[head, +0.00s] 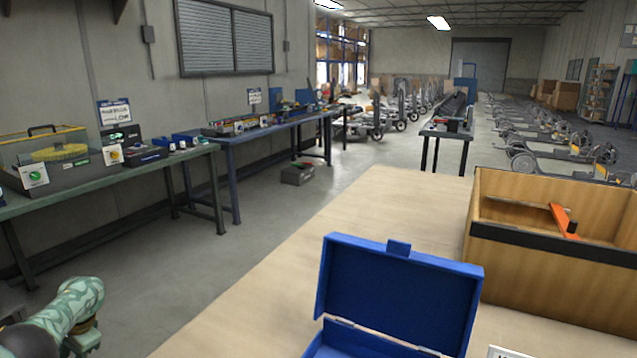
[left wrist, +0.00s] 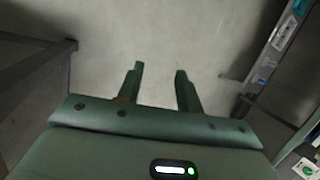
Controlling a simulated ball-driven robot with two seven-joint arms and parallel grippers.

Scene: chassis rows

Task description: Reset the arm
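My left arm shows at the lower left corner of the head view, low and beside the wooden table (head: 380,215). In the left wrist view my left gripper (left wrist: 159,69) has its two green fingers apart, with nothing between them. Bare grey floor (left wrist: 150,35) lies beyond the fingertips. My right arm and right gripper are in neither view.
An open blue case (head: 398,295) and a wooden crate (head: 550,275) with an orange item (head: 563,218) stand on the table. Workbenches (head: 120,185) with equipment line the left wall. A grey box (head: 297,174) sits on the floor.

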